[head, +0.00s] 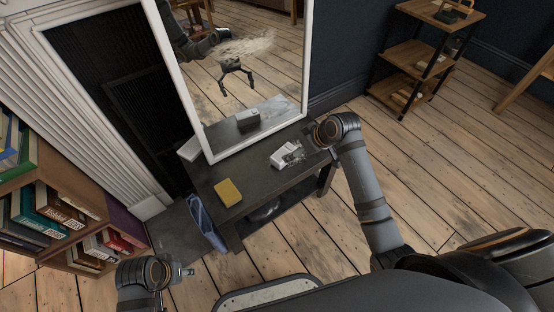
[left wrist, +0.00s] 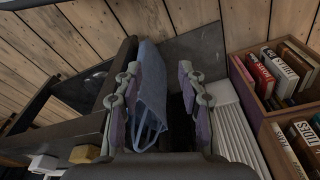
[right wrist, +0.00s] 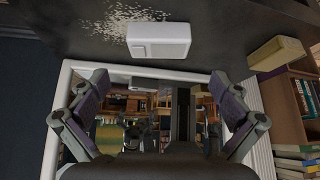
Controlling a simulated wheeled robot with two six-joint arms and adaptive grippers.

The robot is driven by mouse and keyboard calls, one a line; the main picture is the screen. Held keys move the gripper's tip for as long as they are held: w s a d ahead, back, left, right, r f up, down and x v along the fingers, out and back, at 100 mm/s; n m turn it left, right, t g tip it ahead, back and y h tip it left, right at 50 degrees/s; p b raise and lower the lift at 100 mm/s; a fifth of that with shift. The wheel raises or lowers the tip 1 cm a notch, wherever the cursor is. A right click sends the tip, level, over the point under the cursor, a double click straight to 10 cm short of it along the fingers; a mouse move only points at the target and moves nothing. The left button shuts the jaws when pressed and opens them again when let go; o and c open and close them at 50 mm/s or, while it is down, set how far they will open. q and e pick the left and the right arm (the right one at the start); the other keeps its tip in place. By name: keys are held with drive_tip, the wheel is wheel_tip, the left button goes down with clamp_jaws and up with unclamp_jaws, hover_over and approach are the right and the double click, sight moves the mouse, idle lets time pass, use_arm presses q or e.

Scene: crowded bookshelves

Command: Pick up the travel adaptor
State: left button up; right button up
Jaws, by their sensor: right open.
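A small white box-shaped device (head: 283,158), which looks like the travel adaptor, lies on the dark table (head: 262,187) in front of the mirror. It also shows in the right wrist view (right wrist: 158,40), just beyond my fingertips. My right gripper (head: 298,152) is at the adaptor's right side in the head view. Its fingers (right wrist: 158,82) are spread wide in the right wrist view, with nothing between them. The adaptor's contact with the gripper cannot be told. My left gripper (head: 186,271) is low by the bookshelf, open; a blue bag (left wrist: 151,88) shows beyond its fingers (left wrist: 157,75).
A white-framed mirror (head: 183,95) leans at the table's back. A yellow box (head: 228,192) lies near the table's front left corner. Pale crumbs (right wrist: 132,22) lie beside the adaptor.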

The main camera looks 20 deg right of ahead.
sight(285, 153)
drive_tip(key=b+x, duration=0.1)
drive_tip(key=x, duration=0.2)
drive_tip(key=shift+a+f, duration=0.1)
drive_tip(key=shift+f, duration=0.2)
drive_tip(key=shift+w+a+f, duration=0.1)
drive_tip(key=shift+w+f, duration=0.2)
drive_tip(key=b+x, duration=0.2)
drive_tip(key=x, duration=0.2)
drive_tip(key=shift+w+f+b, duration=0.2)
drive_tip(key=shift+f+b, duration=0.05)
drive_tip(key=shift+b, duration=0.15)
drive_tip(key=shift+w+a+f, duration=0.1)
drive_tip(key=shift+w+f, duration=0.05)
drive_tip(key=shift+f, duration=0.05)
use_arm(q)
drive_tip(key=f, duration=0.1)
drive_tip(key=w+d+f+t, duration=0.1)
drive_tip(key=f, duration=0.1)
drive_tip(key=d+f+t, duration=0.1)
drive_tip(key=f, duration=0.1)
drive_tip(key=shift+w+f+h, duration=0.1)
drive_tip(key=shift+w+h, duration=0.05)
drive_tip(key=shift+h, duration=0.25)
use_arm(e)
drive_tip(key=shift+c, duration=0.4)
drive_tip(key=c, duration=0.8)
drive_tip(key=shift+r, duration=0.1)
